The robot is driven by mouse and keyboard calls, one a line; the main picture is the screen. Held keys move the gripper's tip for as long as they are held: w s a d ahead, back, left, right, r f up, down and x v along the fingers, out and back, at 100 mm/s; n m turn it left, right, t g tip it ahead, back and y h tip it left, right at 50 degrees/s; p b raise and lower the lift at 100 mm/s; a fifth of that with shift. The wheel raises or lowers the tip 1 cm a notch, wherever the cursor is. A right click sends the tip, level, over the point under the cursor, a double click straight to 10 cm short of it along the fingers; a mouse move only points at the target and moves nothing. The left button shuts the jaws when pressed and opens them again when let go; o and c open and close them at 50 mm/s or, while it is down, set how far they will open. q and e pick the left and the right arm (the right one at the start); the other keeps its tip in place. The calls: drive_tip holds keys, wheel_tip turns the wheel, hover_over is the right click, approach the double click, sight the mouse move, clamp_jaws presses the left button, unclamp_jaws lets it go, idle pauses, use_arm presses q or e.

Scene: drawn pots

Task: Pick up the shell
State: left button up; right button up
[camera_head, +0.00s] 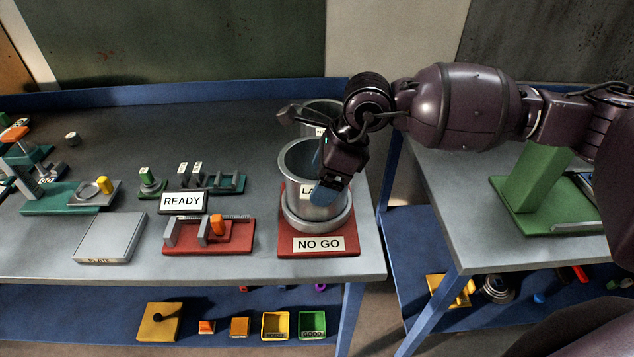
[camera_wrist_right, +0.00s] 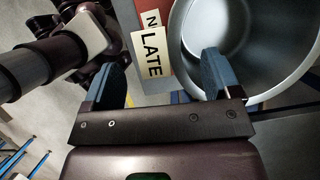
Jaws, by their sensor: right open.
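The shell is a grey metal pot (camera_head: 294,165) with an open top, standing upright on the red NO GO base (camera_head: 287,246). A wider metal rim shows round its foot. A white label reading LATE (camera_wrist_right: 150,53) is on its front side and is partly hidden in the head view. My right gripper (camera_head: 321,176) is open at the front right of the shell's rim. In the right wrist view one blue finger overlaps the shell's opening (camera_wrist_right: 225,30) and the other is outside it. I cannot tell whether either finger touches the wall. My left gripper is not in view.
A second metal pot (camera_head: 322,106) stands just behind, partly hidden by my arm. Left are a red fixture (camera_head: 240,238) with an orange peg, a READY sign (camera_head: 184,202) and a grey plate (camera_head: 110,238). The bench's right edge is close; a gap separates it from another bench.

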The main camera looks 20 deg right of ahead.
drive_tip(key=x, duration=0.3)
drive_tip(key=shift+f, duration=0.2)
drive_tip(key=c, duration=1.5)
drive_tip(key=shift+r, duration=0.1)
drive_tip(key=shift+w+r, duration=0.1)
drive_tip(key=shift+r, duration=0.4)
wheel_tip(320, 180, up, 19)
drive_tip(key=b, duration=0.1)
